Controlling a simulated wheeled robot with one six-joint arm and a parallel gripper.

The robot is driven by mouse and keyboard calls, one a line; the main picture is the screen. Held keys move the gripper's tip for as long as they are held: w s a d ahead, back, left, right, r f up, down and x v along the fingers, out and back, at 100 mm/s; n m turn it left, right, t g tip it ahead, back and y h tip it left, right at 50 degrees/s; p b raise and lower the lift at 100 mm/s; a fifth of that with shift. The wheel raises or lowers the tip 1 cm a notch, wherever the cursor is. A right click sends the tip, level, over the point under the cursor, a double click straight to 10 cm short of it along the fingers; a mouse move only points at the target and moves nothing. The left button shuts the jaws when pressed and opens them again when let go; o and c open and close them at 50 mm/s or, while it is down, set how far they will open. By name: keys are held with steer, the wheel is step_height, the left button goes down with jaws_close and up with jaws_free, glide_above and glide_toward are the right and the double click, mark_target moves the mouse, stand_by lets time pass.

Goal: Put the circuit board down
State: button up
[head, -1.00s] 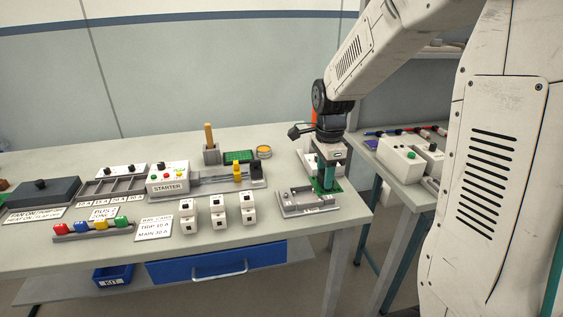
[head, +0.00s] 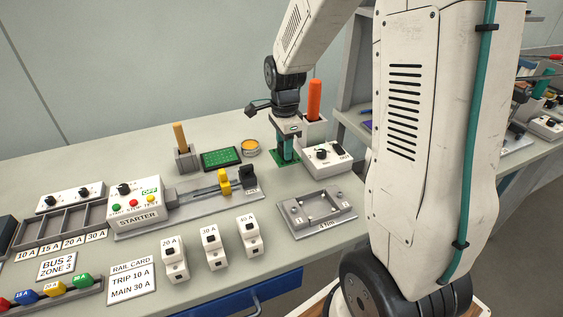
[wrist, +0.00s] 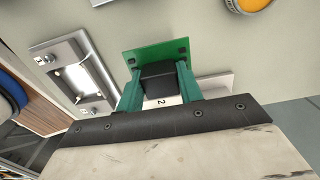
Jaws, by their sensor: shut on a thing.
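The circuit board (head: 280,161) is a small green plate under my gripper (head: 286,148). In the wrist view the board (wrist: 143,56) has a black block (wrist: 158,82) on it, and the two teal fingers of my gripper (wrist: 159,84) are shut on that block from both sides. The board is behind the grey open-centred fixture (head: 291,221) and left of the white knob box (head: 323,151). The fixture (wrist: 42,58) also shows at left in the wrist view, apart from the board. Whether the board touches the table cannot be told.
A dark green panel (head: 221,158) and an orange-topped round tin (head: 250,148) lie left of my gripper. An orange handle (head: 314,98) stands in a white holder behind right. A rail with yellow and black clamps (head: 200,198) is at front left. Bare table lies around the fixture.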

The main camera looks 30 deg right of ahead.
mark_target(284, 172)
steer(key=shift+a+f, duration=0.1)
steer(key=shift+f, duration=2.7)
steer(key=shift+f, duration=0.15)
steer(key=o, duration=0.9)
step_height(284, 172, up, 12)
steer(key=shift+r, duration=0.1)
steer(key=s+a+r+n, duration=0.3)
steer(key=s+n, duration=0.3)
steer(key=s, duration=0.2)
steer(key=s+a+r+n, duration=0.3)
steer(key=s+n, duration=0.4)
steer(key=s, duration=0.1)
steer(key=s+a+r+n+t, duration=0.1)
steer(key=s+a+r+n, duration=0.2)
steer(key=s+n, duration=0.4)
steer(key=shift+s+a, duration=0.6)
steer(key=shift+s, duration=0.3)
